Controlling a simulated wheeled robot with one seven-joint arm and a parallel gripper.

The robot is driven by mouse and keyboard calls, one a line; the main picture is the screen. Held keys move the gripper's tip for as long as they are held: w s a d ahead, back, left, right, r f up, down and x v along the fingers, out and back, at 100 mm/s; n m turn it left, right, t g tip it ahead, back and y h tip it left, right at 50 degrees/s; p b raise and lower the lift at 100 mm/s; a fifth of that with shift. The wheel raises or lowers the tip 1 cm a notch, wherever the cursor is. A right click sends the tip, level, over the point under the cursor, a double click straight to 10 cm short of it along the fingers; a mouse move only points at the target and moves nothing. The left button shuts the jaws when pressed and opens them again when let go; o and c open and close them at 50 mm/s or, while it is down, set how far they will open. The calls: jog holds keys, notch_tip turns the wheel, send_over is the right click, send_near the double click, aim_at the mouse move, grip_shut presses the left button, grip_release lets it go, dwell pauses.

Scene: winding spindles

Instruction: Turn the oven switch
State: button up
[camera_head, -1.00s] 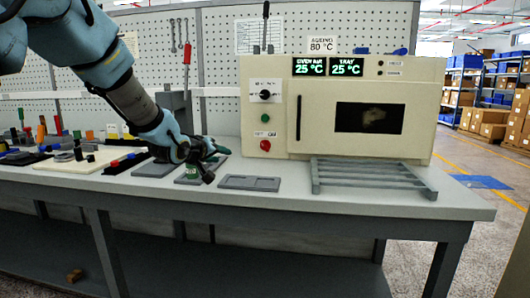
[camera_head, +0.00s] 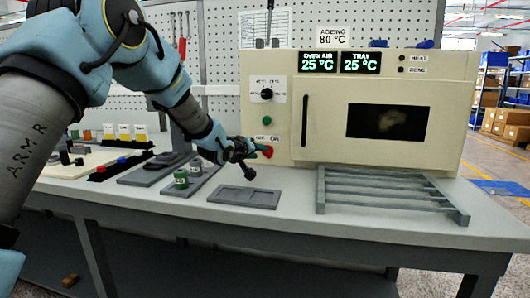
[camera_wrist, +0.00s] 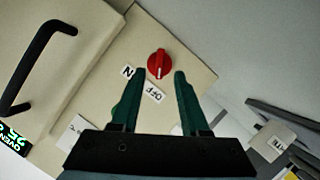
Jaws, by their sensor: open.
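The cream oven (camera_head: 385,115) stands on the bench, its door shut with a dark window and a black handle. Its red switch (camera_head: 265,151) is low on the left panel, partly behind my gripper in the head view. In the wrist view the red switch (camera_wrist: 158,63) shows whole, with an "ON"-like label to its left and "OFF" beside it. My gripper (camera_head: 254,160) is in front of the panel near the switch. In the wrist view my gripper's green fingers (camera_wrist: 159,74) are open, apart, with the switch between and just beyond their tips, apparently not touching.
A black selector knob (camera_head: 266,93) and a green button (camera_head: 269,121) sit above the switch. A grey slatted rack (camera_head: 385,190) lies before the oven. A grey tray (camera_head: 245,196) and a small green cylinder (camera_head: 181,178) are on the bench below my arm.

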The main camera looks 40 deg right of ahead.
aim_at(266, 153)
jog(key=shift+p+x, duration=0.35)
jog(key=shift+x, duration=2.25)
grip_shut()
